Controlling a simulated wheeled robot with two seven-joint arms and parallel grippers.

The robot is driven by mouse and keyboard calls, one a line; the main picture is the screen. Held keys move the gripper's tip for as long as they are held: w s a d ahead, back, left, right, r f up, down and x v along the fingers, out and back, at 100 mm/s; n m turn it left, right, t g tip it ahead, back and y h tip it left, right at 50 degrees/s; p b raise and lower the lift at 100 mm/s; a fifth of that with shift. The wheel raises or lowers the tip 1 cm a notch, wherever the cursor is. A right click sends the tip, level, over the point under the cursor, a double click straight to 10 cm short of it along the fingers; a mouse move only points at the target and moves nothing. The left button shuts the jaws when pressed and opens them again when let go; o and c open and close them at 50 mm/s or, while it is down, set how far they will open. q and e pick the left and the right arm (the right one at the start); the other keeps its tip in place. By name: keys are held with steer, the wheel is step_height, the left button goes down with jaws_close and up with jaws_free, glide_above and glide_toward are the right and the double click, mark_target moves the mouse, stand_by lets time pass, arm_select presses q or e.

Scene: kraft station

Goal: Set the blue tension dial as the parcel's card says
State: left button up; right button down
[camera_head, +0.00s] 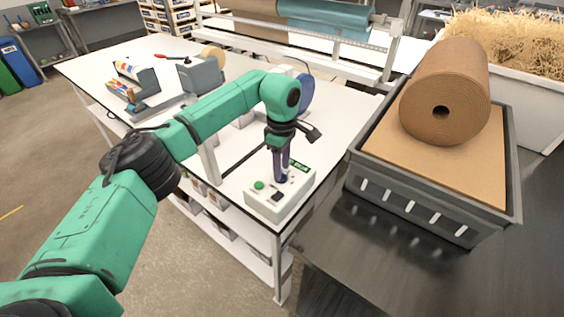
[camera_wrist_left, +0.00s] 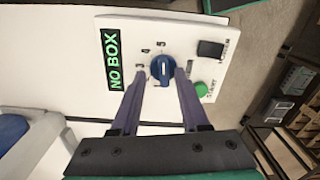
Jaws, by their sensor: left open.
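The blue tension dial (camera_wrist_left: 161,68) sits on the top face of a white control box (camera_head: 256,204), with small number marks beside it. In the wrist view its light pointer line runs roughly up and down the picture. My left gripper (camera_head: 281,179) points down at the box. Its two fingers (camera_wrist_left: 161,73) are open, with one tip on each side of the dial; I cannot tell whether they touch it. In the head view the fingers mostly hide the dial. I see no parcel or card. My right gripper is not in view.
The box also carries a green button (camera_wrist_left: 201,89), a black rocker switch (camera_wrist_left: 210,48) and a display (camera_wrist_left: 113,60) reading "NO BOX". A grey crate (camera_head: 420,212) with a brown paper roll (camera_head: 446,85) stands right. A tape dispenser (camera_head: 200,75) stands back left on the white table.

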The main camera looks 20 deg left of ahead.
arm_select(q)
steer(key=shift+s+f, duration=0.1)
steer(key=shift+f, duration=0.1)
steer(key=shift+s, duration=0.2)
steer(key=shift+s+r, duration=0.1)
steer(key=shift+s, duration=0.05)
steer(key=shift+c, duration=0.9)
steer(key=shift+w, duration=0.2)
jaws_close()
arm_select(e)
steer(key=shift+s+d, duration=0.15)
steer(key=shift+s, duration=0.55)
